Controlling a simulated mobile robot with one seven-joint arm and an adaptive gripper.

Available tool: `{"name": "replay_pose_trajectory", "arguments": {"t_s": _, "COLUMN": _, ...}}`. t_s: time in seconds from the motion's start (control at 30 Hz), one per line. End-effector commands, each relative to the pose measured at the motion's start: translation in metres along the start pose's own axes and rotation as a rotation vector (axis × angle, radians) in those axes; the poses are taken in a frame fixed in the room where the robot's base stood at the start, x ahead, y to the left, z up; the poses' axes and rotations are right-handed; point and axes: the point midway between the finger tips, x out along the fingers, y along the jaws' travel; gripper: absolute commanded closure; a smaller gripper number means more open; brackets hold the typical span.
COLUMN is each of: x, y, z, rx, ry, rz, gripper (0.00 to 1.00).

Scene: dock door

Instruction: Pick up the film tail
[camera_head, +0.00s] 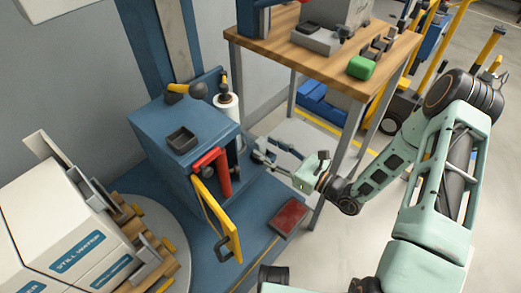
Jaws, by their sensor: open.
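A white film roll (227,106) stands upright behind the blue wrapping machine body (180,145), below a dark and yellow knob. I cannot clearly pick out a loose film tail; any tail near the roll or the machine's right side is too small or hidden to tell. My gripper (263,150) is open, reaching left toward the machine's right side, low and to the right of the roll. Nothing shows clearly between its fingers. Whether the fingertips touch the machine cannot be told.
A red bar (222,172) and a yellow guard (221,222) stick out at the machine's front. White boxes (62,232) sit on a pallet on the round turntable (178,230). A wooden table (310,55) stands behind my arm. A dark red pad (289,217) lies on the blue base.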

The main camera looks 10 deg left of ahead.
Motion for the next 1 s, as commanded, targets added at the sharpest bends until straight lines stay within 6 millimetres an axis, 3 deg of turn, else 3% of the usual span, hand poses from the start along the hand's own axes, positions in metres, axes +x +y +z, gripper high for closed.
{"name": "replay_pose_trajectory", "arguments": {"t_s": 0.2, "x": 0.030, "y": -0.001, "z": -0.002, "rx": -0.002, "ry": 0.000, "rz": 0.003, "gripper": 0.56}}
{"name": "replay_pose_trajectory", "arguments": {"t_s": 0.5, "x": 0.034, "y": -0.002, "z": 0.000, "rx": -0.001, "ry": 0.000, "rz": 0.000, "gripper": 0.58}}
{"name": "replay_pose_trajectory", "arguments": {"t_s": 0.83, "x": 0.033, "y": -0.002, "z": 0.000, "rx": -0.001, "ry": 0.000, "rz": 0.001, "gripper": 0.94}}
{"name": "replay_pose_trajectory", "arguments": {"t_s": 1.0, "x": 0.033, "y": -0.002, "z": 0.000, "rx": -0.001, "ry": 0.000, "rz": 0.001, "gripper": 0.95}}
